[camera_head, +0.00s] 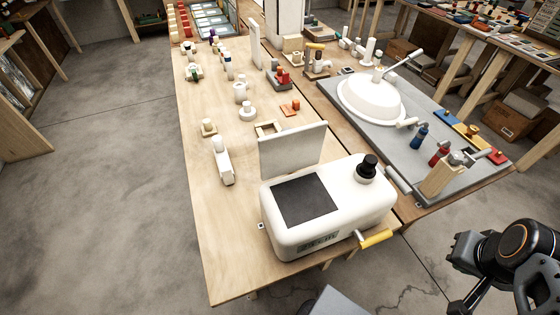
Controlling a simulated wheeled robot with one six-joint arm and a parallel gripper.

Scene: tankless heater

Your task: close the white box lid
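The white box (335,228) is a rounded casing near the front end of the wooden table. Its lid (293,149) is a flat pale panel standing roughly upright along the box's back edge, so the lid is open. A dark square area (305,200) shows on the box's top in front of the lid. A black knob (367,168) sits on top at the right, and a yellow handle (376,238) sticks out at the lower right. My gripper (462,272) seems to be among dark arm parts at the lower right, apart from the box; its fingers are unclear.
A grey board (452,198) with a white dome (371,98) and several coloured fittings lies to the right, close to the box. Small blocks and parts, including a white piece (221,165), stand behind and left. Floor (90,220) is clear at left.

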